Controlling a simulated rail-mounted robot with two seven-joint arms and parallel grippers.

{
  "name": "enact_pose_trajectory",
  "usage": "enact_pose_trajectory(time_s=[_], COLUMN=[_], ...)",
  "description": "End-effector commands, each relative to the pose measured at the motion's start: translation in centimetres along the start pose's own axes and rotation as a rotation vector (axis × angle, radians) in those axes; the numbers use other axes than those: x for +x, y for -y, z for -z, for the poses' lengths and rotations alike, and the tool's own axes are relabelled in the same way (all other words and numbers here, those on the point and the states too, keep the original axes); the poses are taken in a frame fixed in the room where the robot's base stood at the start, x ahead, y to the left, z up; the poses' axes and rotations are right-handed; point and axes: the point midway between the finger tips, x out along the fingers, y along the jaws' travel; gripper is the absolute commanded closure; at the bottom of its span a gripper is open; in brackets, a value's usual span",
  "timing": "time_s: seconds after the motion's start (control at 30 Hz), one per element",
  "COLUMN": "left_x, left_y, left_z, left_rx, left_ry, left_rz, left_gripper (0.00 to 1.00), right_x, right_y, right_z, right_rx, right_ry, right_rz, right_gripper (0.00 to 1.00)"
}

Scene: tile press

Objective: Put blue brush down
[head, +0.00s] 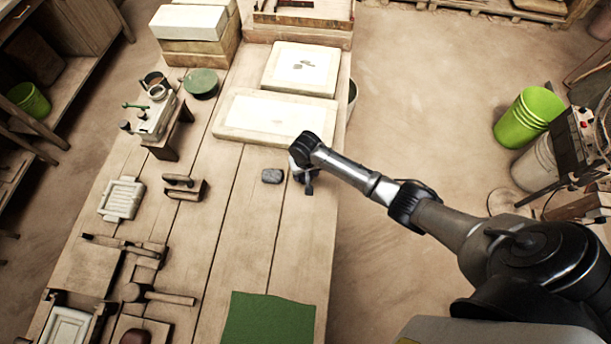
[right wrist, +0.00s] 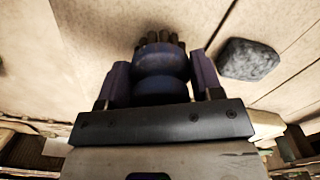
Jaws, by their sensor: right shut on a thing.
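The blue brush (right wrist: 160,62) is in the right wrist view, with its rounded blue body between the two fingers and its dark bristle end pointing away from the wrist. My right gripper (right wrist: 160,78) is shut on it. In the head view my right gripper (head: 304,176) is over the table near its right edge, just below the large pale slab. The brush is mostly hidden there by the wrist. I cannot tell whether it touches the table. My left gripper is not in view.
A dark grey stone (head: 272,176) lies just left of the right gripper; it also shows in the right wrist view (right wrist: 248,60). The pale slab (head: 245,112) lies beyond. A green cloth (head: 268,318) is at the near end. The planks between stone and cloth are bare.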

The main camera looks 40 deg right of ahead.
Motion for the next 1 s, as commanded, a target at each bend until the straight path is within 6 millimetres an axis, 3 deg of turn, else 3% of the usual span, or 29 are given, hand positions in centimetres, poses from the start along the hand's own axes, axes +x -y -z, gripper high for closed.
enact_pose_trajectory(time_s=[0.2, 0.6, 0.63, 0.87, 1.0], left_x=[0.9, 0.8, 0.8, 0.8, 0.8], left_y=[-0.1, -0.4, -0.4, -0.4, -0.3], left_z=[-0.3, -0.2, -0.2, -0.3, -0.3], left_rx=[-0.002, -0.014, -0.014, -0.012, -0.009], left_ry=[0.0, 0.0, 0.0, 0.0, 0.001], left_rz=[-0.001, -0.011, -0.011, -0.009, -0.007], left_gripper=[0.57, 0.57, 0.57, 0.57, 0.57], right_x=[2.7, 3.0, 3.0, 3.0, 3.0], right_y=[0.0, 0.0, 0.0, 0.0, 0.0], right_z=[0.0, 0.0, 0.0, 0.0, 0.0], right_rx=[0.0, 0.0, 0.0, 0.0, 0.0], right_ry=[0.0, 0.0, 0.0, 0.0, 0.0], right_rz=[-0.001, 0.0, 0.0, 0.0, 0.0], right_gripper=[0.59, 0.59, 0.38, 0.16, 0.14])
